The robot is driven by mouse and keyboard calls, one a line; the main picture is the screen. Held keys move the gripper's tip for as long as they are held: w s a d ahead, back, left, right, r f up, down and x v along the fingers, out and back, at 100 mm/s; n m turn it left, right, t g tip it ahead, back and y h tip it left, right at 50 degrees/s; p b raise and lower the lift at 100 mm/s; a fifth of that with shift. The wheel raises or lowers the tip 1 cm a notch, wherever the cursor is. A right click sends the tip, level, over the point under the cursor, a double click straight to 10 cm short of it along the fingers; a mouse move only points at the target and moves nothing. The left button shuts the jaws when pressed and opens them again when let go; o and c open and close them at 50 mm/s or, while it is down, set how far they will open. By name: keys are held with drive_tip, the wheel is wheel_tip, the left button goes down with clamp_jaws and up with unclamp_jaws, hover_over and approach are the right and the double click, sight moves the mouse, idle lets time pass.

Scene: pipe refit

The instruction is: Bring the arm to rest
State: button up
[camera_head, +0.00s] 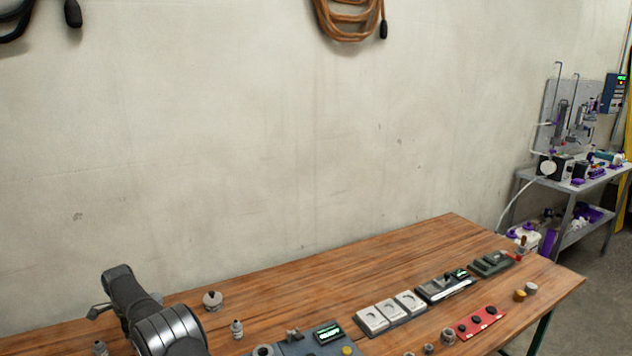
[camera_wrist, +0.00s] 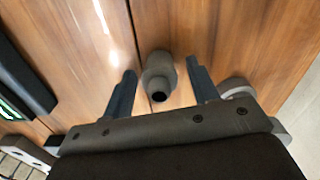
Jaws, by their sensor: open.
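My gripper (camera_wrist: 164,82) is open in the wrist view, its two dark fingers spread apart. A grey, stepped pipe fitting (camera_wrist: 158,75) with a dark round opening shows between the fingers, with visible gaps on both sides. It looks clear of both fingers; its height relative to the fingertips is hard to tell. In the head view my arm comes in at the lower left, above the wooden table (camera_head: 290,280). My fingertips cannot be made out clearly there.
Grey fittings (camera_head: 212,300) (camera_head: 237,328) stand right of my arm. A device with a lit display (camera_head: 327,335), a tray of pale blocks (camera_head: 392,312) and a red tray with black knobs (camera_head: 479,322) lie farther right. The table's back middle is bare.

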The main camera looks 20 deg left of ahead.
wheel_tip(320, 180, up, 4)
drive_tip(key=shift+w+d+r, duration=0.15)
drive_tip(key=shift+r, duration=0.05)
drive_tip(key=w+d+r, duration=0.6)
drive_tip(key=d+r, duration=0.1)
drive_tip(key=d, duration=0.3)
drive_tip(key=w+d+m, duration=0.3)
drive_tip(key=w+d, duration=0.3)
drive_tip(key=d, duration=0.6)
drive_tip(key=w+d+m, duration=0.3)
drive_tip(key=w+d, duration=0.4)
drive_tip(key=d, duration=0.5)
drive_tip(key=w+d+m, duration=0.3)
drive_tip(key=w+d, duration=0.3)
drive_tip(key=d, duration=0.6)
drive_tip(key=a+f, duration=0.2)
drive_tip(key=a, duration=0.1)
drive_tip(key=a+f, duration=0.1)
drive_tip(key=shift+a, duration=0.3)
drive_tip(key=shift+o, duration=0.5)
